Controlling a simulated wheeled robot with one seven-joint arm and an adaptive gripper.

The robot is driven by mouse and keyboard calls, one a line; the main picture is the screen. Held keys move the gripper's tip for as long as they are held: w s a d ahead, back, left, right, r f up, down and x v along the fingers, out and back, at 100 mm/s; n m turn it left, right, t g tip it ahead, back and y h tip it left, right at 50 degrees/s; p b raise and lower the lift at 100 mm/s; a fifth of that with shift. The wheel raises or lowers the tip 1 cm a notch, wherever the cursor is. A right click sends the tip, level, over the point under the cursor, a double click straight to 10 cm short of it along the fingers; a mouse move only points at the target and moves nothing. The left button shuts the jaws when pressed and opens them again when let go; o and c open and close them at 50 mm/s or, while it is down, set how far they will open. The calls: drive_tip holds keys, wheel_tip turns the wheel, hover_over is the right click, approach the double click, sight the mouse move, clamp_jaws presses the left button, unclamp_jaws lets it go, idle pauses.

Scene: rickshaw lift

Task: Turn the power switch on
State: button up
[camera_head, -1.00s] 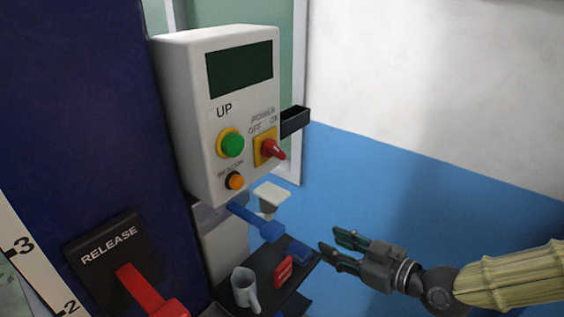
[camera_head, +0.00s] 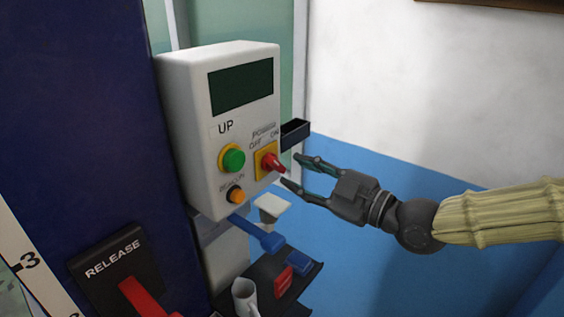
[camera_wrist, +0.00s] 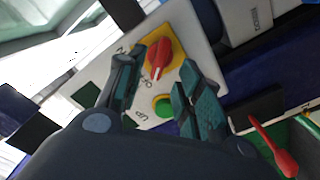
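The power switch is a red rotary knob (camera_head: 271,162) on a yellow plate, on the lower right of the white control box (camera_head: 190,120). OFF and ON labels stand above it. In the head view the knob's pointed end is toward the lower right. The knob also shows in the wrist view (camera_wrist: 160,57), in line with the gap between my fingers. My gripper (camera_head: 293,170) is open, just right of the knob. Its fingertips look close to the knob but apart from it, with nothing between them.
A green UP button (camera_head: 233,159) and an orange beacon button (camera_head: 236,195) sit left of the knob. A black holder (camera_head: 295,134) juts out behind the box. Below are a blue lever (camera_head: 262,236), a mug (camera_head: 244,296) and a red RELEASE handle (camera_head: 145,299). Space to the right is free.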

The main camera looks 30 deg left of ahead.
sight(281, 166)
drive_tip(key=shift+w+a+p, duration=0.15)
drive_tip(key=shift+a+p, duration=0.3)
drive_tip(key=shift+a, duration=0.85)
drive_tip(key=shift+w+a+p, duration=0.1)
drive_tip(key=shift+a+p, duration=0.3)
drive_tip(key=shift+a, duration=0.9)
clamp_jaws()
